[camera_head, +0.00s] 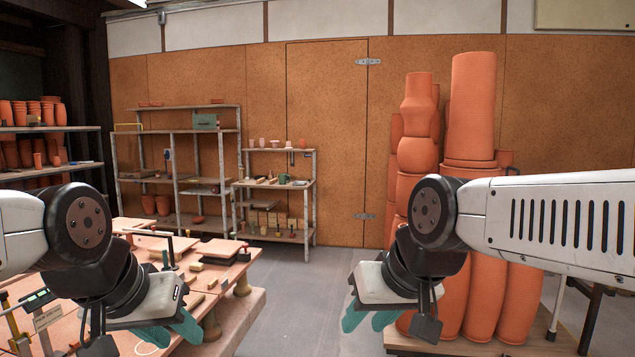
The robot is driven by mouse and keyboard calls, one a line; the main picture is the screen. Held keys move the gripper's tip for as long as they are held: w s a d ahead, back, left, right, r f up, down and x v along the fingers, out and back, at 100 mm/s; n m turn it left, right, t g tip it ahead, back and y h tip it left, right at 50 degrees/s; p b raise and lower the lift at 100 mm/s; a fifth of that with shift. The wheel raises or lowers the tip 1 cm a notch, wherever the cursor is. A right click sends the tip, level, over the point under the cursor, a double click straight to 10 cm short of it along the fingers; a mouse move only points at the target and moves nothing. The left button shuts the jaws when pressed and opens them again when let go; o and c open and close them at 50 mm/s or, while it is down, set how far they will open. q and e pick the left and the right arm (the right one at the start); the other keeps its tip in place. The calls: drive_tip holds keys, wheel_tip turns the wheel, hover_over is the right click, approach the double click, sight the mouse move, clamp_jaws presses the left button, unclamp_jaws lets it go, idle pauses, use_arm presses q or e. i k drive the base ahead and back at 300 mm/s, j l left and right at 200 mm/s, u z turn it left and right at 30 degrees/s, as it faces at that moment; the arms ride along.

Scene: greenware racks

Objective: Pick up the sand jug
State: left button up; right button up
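No vessel in view can be told for sure as the sand jug. Small pale and tan vessels (278,143) stand on the top shelf of the middle rack, too small to make out well. My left gripper (178,330) hangs at the lower left over the work table, its teal fingers partly cut by the viewing angle. My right gripper (369,318) is at the lower centre, its two teal fingers apart with nothing seen between them. Both grippers are far in front of the racks.
A work table (236,272) with boards and tools fills the lower left. Tall stacked terracotta pots (473,105) stand on a low wooden platform (430,346) at right. Shelves (80,129) with pots are at far left. Grey floor (300,290) is clear between table and platform.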

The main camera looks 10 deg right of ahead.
sight(283, 177)
drive_tip(key=i+z, duration=0.3)
drive_tip(key=i, duration=0.5)
drive_tip(key=i+l, duration=0.1)
drive_tip(key=i, duration=0.6)
drive_tip(key=i+l, duration=0.1)
drive_tip(key=i, duration=1.3)
drive_tip(key=i+j, duration=0.15)
drive_tip(key=i, duration=1.9)
drive_tip(key=i+u, duration=0.3)
drive_tip(key=i, duration=0.25)
drive_tip(key=i+l+u, duration=0.1)
drive_tip(key=i+u, duration=0.15)
drive_tip(key=i, duration=0.3)
drive_tip(key=i+l+u, duration=0.3)
drive_tip(key=i, duration=0.2)
drive_tip(key=i+j, duration=0.2)
drive_tip(key=i, duration=0.2)
drive_tip(key=i+j+z, duration=0.1)
drive_tip(key=i, duration=0.3)
drive_tip(key=i+j, duration=0.3)
drive_tip(key=i+j+z, duration=0.3)
drive_tip(key=i+j, duration=0.15)
drive_tip(key=i+j+z, duration=0.25)
drive_tip(key=i+j, duration=0.15)
drive_tip(key=j, duration=0.15)
